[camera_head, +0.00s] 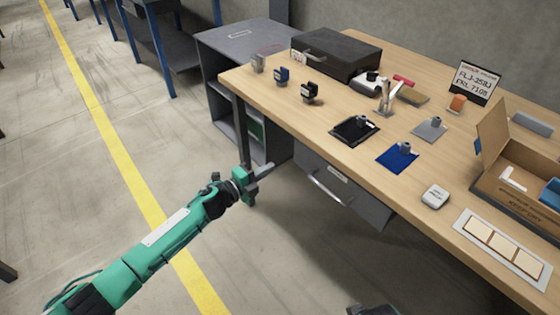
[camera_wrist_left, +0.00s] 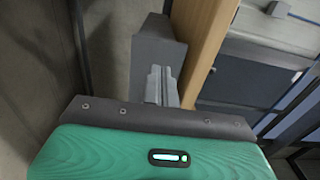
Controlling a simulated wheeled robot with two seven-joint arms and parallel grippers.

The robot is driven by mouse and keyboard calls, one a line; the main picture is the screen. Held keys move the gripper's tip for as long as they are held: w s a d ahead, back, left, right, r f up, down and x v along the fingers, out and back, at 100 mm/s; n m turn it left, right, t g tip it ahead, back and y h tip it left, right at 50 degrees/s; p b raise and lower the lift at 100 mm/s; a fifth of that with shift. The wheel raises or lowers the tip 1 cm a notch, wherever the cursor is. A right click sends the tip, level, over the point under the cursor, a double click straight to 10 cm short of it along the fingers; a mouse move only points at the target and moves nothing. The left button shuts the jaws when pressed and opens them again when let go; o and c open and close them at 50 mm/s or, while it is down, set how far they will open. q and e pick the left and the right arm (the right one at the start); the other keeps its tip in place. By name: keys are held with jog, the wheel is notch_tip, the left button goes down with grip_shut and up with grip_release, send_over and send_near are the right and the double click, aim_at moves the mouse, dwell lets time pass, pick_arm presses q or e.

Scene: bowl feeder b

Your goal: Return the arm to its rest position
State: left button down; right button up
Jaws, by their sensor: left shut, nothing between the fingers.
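My left arm (camera_head: 150,245), green with dark joints, reaches in from the lower left of the head view. My left gripper (camera_head: 262,172) is shut and empty, in front of the table's left leg and the grey cabinet as seen from the head. In the left wrist view the grey fingers (camera_wrist_left: 161,85) are together with nothing between them.
A wooden workbench (camera_head: 320,115) carries a black case (camera_head: 335,53), several small holders, a blue mat (camera_head: 397,157) and a cardboard box (camera_head: 500,140). A grey drawer (camera_head: 335,185) hangs beneath. Open concrete floor with a yellow line (camera_head: 105,125) lies left.

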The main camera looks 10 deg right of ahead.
pick_arm(q)
jog(key=v, duration=0.5)
jog(key=shift+d+r, duration=0.1)
pick_arm(e)
jog(key=shift+f, duration=0.35)
